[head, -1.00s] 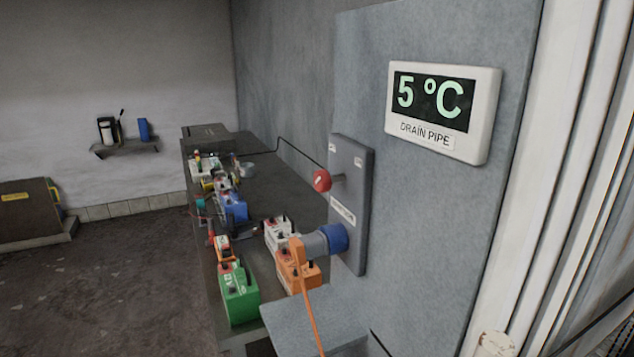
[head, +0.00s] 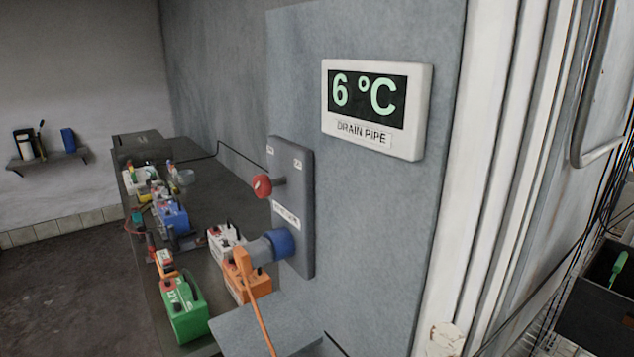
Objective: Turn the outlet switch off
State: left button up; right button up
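The outlet (head: 305,215) is a grey box mounted on the side of a grey wall panel. A white display (head: 378,108) on the panel reads 6 °C and is labelled DRAIN PIPE. Neither of my grippers is in view.
A dark bench (head: 205,190) behind the outlet carries several batteries and devices, including a green battery (head: 183,310). A grey ledge (head: 265,328) juts out below the plug. White door framing (head: 510,180) and a dark bin (head: 600,300) stand at the right.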

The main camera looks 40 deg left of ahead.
aim_at(263, 186)
jog(key=j+z, duration=0.3)
jog(key=j, duration=0.2)
jog(key=k+j+z, duration=0.1)
jog(key=j+z, duration=0.25)
jog(key=j, duration=0.15)
jog(key=k+j+z, duration=0.1)
jog(key=j+z, duration=0.2)
jog(key=j, duration=0.2)
